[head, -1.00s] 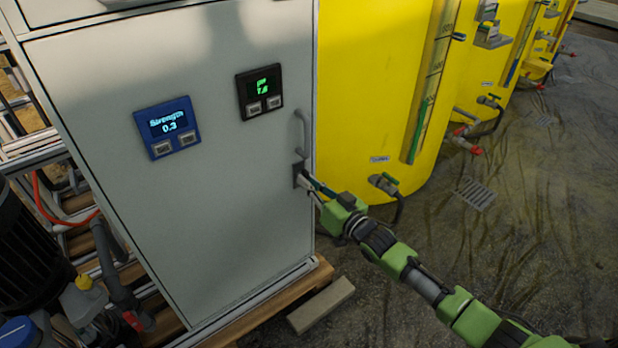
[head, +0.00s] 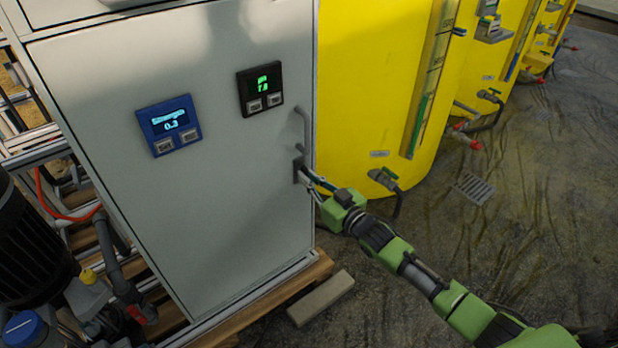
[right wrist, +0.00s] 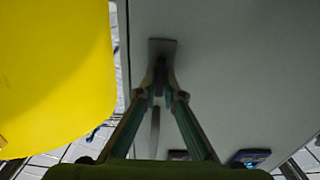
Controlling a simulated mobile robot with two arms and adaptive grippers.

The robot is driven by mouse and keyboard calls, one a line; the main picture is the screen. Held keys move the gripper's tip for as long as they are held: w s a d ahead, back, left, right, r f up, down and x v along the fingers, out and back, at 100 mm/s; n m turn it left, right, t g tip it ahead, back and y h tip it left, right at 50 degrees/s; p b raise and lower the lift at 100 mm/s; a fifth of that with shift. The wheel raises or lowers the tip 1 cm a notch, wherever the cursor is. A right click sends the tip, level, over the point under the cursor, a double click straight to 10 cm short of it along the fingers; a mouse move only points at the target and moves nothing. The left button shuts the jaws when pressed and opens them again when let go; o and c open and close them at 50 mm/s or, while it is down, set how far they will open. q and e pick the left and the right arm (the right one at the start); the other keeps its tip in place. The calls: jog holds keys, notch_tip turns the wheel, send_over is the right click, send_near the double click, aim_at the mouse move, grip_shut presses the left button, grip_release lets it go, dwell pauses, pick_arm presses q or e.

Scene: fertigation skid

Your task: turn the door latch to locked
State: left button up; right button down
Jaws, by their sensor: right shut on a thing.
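The grey cabinet door (head: 200,225) is closed flat in the head view. The door latch (head: 298,171) is a small dark plate with a handle near the door's right edge, below a vertical bar handle (head: 302,128). My right gripper (head: 306,177) is at the latch, its fingers shut on the latch handle. In the right wrist view the fingers (right wrist: 160,88) meet in front of the latch plate (right wrist: 162,46). The fingers hide most of the latch handle, so its exact angle cannot be told. My left gripper is not in view.
A blue display panel (head: 170,125) and a black display (head: 260,89) are on the door. Yellow tanks (head: 375,70) stand right of the cabinet, one with a low valve (head: 384,178). A grey block (head: 320,298) lies on the floor. The floor at right is mostly clear.

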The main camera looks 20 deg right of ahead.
jog(key=c, duration=2.2)
grip_release()
jog(key=shift+w+r, duration=0.1)
jog(key=shift+r, duration=0.15)
jog(key=shift+o, duration=0.2)
jog(key=shift+a, duration=0.1)
jog(key=shift+f, duration=0.15)
jog(key=v, duration=1.2)
